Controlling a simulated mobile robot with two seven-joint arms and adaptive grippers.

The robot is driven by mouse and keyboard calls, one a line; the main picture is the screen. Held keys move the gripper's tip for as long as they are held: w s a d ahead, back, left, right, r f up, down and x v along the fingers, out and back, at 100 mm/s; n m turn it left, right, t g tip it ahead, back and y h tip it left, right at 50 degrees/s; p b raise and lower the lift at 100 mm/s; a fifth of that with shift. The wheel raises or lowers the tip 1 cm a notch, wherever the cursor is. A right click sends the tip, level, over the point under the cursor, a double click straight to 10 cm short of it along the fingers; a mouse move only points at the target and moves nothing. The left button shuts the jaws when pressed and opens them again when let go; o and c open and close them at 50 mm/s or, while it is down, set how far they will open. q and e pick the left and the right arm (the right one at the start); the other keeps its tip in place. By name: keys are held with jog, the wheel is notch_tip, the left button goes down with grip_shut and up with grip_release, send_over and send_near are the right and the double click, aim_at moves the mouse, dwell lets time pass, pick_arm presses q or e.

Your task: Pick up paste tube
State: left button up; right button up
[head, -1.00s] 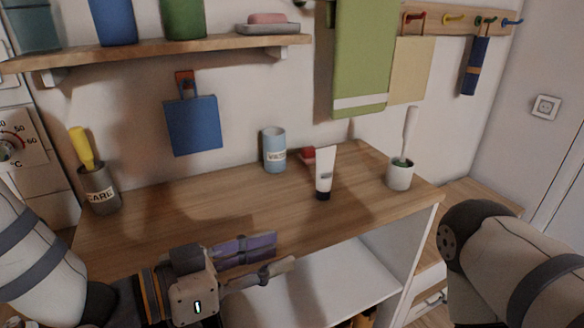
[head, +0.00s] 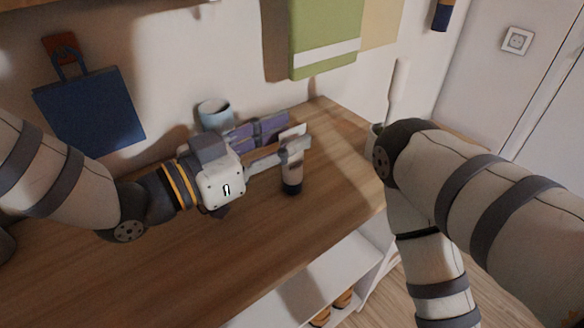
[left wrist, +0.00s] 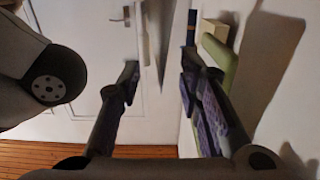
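The paste tube (head: 292,176), white with a dark cap at its foot, stands upright on the wooden top (head: 215,255) in the head view. My left gripper (head: 297,131) comes in from the left, with its fingers apart. The near finger crosses in front of the tube's middle. The far finger, with a purple pad, lies behind it towards the wall. The tube's upper end shows between the fingertips, but I cannot tell whether they touch it. My right gripper is out of view.
A light blue cup (head: 214,115) stands behind my left gripper near the wall. A pot with a white-handled brush (head: 397,88) stands at the right end, partly behind my right arm.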

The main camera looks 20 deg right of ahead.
pick_arm(q)
jog(key=shift+x, duration=1)
grip_shut()
jog(key=shift+r, duration=0.1)
